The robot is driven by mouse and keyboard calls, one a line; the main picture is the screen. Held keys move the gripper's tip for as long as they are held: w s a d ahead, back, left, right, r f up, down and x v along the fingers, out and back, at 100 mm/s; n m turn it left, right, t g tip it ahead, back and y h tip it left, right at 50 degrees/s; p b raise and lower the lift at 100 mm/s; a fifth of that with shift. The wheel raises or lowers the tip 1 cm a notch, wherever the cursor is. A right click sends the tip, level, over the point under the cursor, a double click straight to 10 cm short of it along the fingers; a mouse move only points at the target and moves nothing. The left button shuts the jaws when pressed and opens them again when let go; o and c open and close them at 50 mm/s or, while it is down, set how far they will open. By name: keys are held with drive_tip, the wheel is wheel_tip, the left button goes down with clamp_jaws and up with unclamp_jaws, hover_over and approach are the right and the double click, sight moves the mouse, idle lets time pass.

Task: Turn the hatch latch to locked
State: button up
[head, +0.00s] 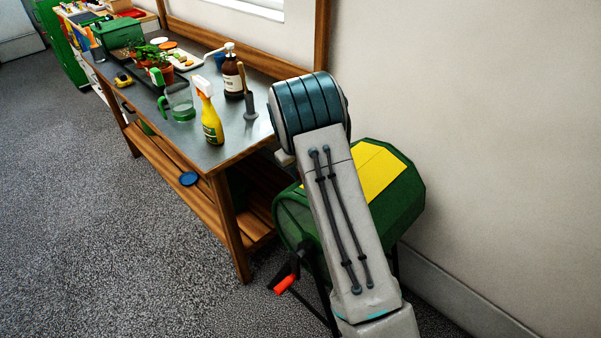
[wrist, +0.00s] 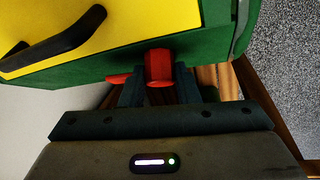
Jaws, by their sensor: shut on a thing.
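A green drum (head: 409,207) with a yellow hatch (head: 377,172) stands to the right of the workbench. In the wrist view, the yellow hatch (wrist: 60,28) fills the upper left, with a black handle (wrist: 62,42) on it. The red hatch latch (wrist: 158,62) sits at the green edge below the hatch. My gripper (wrist: 158,82) has its dark fingers on either side of the latch and is shut on it. Another red part shows to the left of the left finger. In the head view my arm hides the gripper and latch.
The workbench (head: 214,155) stands left of the drum, with a yellow spray bottle (head: 211,122), a brown bottle (head: 233,78) and potted plants. A red crank grip (head: 285,284) sticks out at the drum's lower left. The wall is close on the right; the floor at left is clear.

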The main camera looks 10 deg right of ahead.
drive_tip(key=m+b, duration=0.1)
drive_tip(key=h+b, duration=0.1)
drive_tip(key=m+h+b, duration=0.1)
drive_tip(key=shift+a+f+m+t, duration=0.3)
drive_tip(key=shift+a+t, duration=0.05)
drive_tip(key=shift+t, duration=0.05)
drive_tip(key=m+h+b, duration=0.1)
drive_tip(key=b, duration=0.1)
drive_tip(key=m+h+b, duration=0.2)
drive_tip(key=shift+a+f+h, duration=0.1)
drive_tip(key=shift+a+h, duration=0.1)
drive_tip(key=shift+h, duration=0.1)
drive_tip(key=m+h+b, duration=0.1)
drive_tip(key=m, duration=0.1)
drive_tip(key=m+g+h+b, duration=0.1)
drive_tip(key=m+h, duration=0.1)
drive_tip(key=shift+w+a+f+b, duration=0.1)
drive_tip(key=shift+w+b, duration=0.05)
drive_tip(key=shift+b, duration=0.25)
drive_tip(key=shift+m+g+h+b, duration=0.85)
drive_tip(key=shift+m+g+h, duration=0.25)
drive_tip(key=shift+m, duration=0.8)
drive_tip(key=o, duration=1)
drive_tip(key=shift+a, duration=0.1)
drive_tip(key=shift+c, duration=0.2)
drive_tip(key=p+v, duration=0.1)
drive_tip(key=v, duration=1.2)
drive_tip(key=shift+w+a, duration=0.15)
drive_tip(key=shift+a, duration=0.2)
